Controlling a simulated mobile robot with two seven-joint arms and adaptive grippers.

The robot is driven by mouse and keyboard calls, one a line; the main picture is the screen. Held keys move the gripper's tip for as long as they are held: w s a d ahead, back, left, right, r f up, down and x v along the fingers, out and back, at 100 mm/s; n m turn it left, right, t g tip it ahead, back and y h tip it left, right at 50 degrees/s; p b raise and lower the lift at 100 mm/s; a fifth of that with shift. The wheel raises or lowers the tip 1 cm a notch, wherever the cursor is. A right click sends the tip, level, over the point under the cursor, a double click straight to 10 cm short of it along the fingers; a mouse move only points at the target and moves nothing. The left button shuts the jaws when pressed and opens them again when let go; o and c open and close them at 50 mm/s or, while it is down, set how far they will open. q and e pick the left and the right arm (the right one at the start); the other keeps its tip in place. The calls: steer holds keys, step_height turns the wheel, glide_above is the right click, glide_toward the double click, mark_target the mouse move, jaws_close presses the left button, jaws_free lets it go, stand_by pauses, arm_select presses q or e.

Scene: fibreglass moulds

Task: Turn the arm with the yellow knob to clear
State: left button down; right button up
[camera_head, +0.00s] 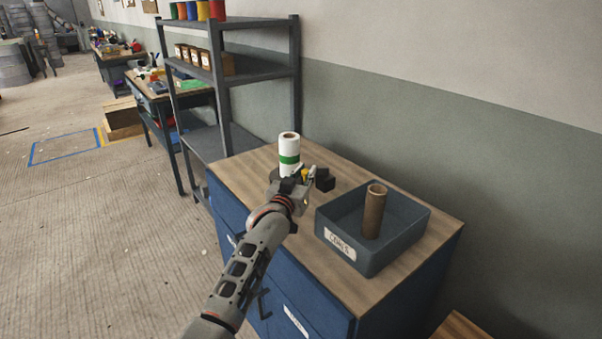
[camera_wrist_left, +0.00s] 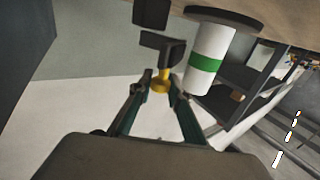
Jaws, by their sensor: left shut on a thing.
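The yellow knob (camera_head: 305,174) shows between the fingers of my left gripper (camera_head: 308,176) on the cabinet top. In the left wrist view my left gripper (camera_wrist_left: 160,88) is shut on the yellow knob (camera_wrist_left: 161,80). The knob is joined to a dark arm (camera_wrist_left: 163,48) beside a white roll with a green band (camera_wrist_left: 208,57). The white roll (camera_head: 289,147) stands upright just behind my gripper, on a dark round base (camera_wrist_left: 227,17). A black block (camera_head: 325,181) is right of the gripper. My gripper hides much of the dark arm in the head view.
A grey bin (camera_head: 343,243) labelled "CORES" sits at the right on the cabinet (camera_head: 240,166), with a brown tube (camera_head: 374,211) upright inside. A grey metal shelf (camera_head: 226,80) stands behind. The wall is close on the right; open floor (camera_head: 90,230) lies left.

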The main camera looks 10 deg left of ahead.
arm_select(q)
steer(key=shift+d, duration=0.1)
stand_by(0.6)
steer(key=c, duration=2.2)
jaws_free()
steer(key=shift+s, duration=0.1)
steer(key=shift+s, duration=0.1)
steer(key=s, duration=0.4)
steer(key=s+a, duration=0.1)
steer(key=s, duration=0.2)
steer(key=s+a, duration=0.1)
steer(key=s, duration=0.3)
steer(key=shift+s, duration=0.3)
